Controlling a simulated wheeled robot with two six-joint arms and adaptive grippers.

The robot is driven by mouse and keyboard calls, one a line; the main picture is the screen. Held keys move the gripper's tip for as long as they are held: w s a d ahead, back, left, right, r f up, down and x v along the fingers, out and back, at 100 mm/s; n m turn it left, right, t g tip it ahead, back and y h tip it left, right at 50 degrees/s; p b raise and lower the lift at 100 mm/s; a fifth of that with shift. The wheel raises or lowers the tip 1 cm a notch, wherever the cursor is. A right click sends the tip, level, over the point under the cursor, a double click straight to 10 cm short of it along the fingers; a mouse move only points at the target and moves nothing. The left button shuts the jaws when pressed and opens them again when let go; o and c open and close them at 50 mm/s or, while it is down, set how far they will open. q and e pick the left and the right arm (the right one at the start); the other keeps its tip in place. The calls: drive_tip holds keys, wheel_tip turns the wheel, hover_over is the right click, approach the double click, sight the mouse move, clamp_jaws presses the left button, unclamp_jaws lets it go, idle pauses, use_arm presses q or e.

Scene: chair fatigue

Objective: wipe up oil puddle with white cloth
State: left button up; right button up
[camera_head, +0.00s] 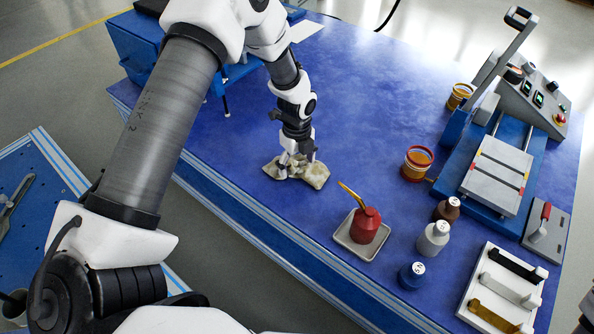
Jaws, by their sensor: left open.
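The white cloth (314,174) lies crumpled on the blue tabletop, with yellowish-grey stains on it. My left gripper (297,160) points down over the middle of the cloth, with its fingers apart. The fingertips are at or just above the cloth; I cannot tell whether they touch it. No oil puddle can be made out on the table; the area under the cloth is hidden. My right gripper is not in view.
A red oil can (366,226) with a yellow spout stands in a small tray (343,240) right of the cloth. Several bottles, including a white one (433,239), stand beyond it. A test machine (530,95) fills the right side. The table (330,100) behind the cloth is clear.

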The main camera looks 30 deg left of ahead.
use_arm(q)
drive_tip(key=shift+f+b, duration=0.45)
drive_tip(key=shift+f, duration=0.4)
drive_tip(key=shift+s+r, duration=0.1)
drive_tip(key=shift+r, duration=0.1)
drive_tip(key=c, duration=1.6)
drive_tip(key=shift+s+f, duration=0.1)
drive_tip(key=shift+s, duration=0.05)
wheel_tip(320, 180, up, 12)
drive_tip(key=p, duration=1.1)
drive_tip(key=shift+w, duration=0.25)
